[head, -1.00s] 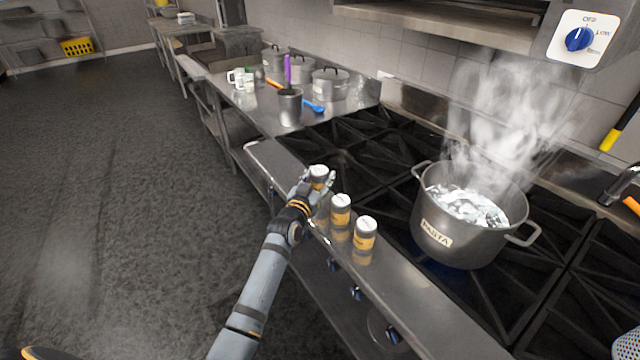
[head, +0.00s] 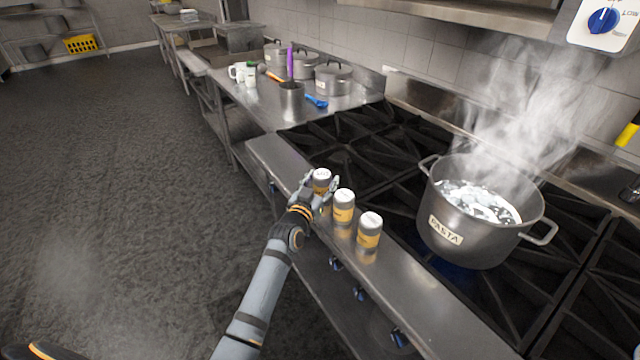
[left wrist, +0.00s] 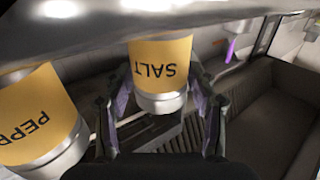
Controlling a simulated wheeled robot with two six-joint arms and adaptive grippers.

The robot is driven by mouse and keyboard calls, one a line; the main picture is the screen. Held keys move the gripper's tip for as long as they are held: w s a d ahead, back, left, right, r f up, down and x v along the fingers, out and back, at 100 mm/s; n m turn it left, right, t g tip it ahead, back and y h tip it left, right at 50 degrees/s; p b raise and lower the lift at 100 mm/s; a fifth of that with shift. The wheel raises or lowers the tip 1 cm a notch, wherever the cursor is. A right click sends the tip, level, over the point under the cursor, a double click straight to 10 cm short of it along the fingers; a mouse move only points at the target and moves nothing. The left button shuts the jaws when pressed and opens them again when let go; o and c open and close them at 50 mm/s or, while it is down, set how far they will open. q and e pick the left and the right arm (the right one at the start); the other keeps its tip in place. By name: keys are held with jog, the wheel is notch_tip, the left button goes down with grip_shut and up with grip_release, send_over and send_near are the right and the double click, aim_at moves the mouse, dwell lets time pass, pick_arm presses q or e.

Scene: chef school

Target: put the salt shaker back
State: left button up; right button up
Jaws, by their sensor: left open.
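The salt shaker (head: 321,176) stands upright on the steel ledge (head: 400,285) at the front of the stove, the farthest of three shakers in a row. In the left wrist view the salt shaker (left wrist: 162,72) shows its yellow SALT label between the two fingers. My left gripper (head: 318,188) is open around it, with a finger on each side and visible gaps in the left wrist view (left wrist: 160,105). A pepper shaker (left wrist: 38,115) is close beside it. It also shows in the head view (head: 343,206). My right gripper is not in view.
A third shaker (head: 369,230) stands nearer on the ledge. A steaming pot labelled PASTA (head: 475,215) sits on the black burner grates (head: 375,160). The counter (head: 285,118) beyond holds several pots, mugs and a utensil holder (head: 291,101).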

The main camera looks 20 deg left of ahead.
pick_arm(q)
jog(key=s+b, duration=0.1)
jog(key=s, duration=1.1)
jog(key=shift+a, duration=0.4)
jog(key=s+a+f+g+y, duration=0.1)
jog(key=s+a+f+g, duration=0.1)
jog(key=s+f+g, duration=0.8)
jog(key=s+a+f+g+y, duration=0.15)
jog(key=s+f+g, duration=0.4)
jog(key=s, duration=0.85)
jog(key=s+a+f, duration=0.1)
jog(key=s+f, duration=0.1)
jog(key=f, duration=1.2)
jog(key=s+a+f, duration=0.2)
jog(key=f, duration=1.1)
jog(key=s+a+f+g, duration=0.1)
jog(key=s+f, duration=1.4)
jog(key=s, duration=0.2)
jog(key=shift+s, duration=0.15)
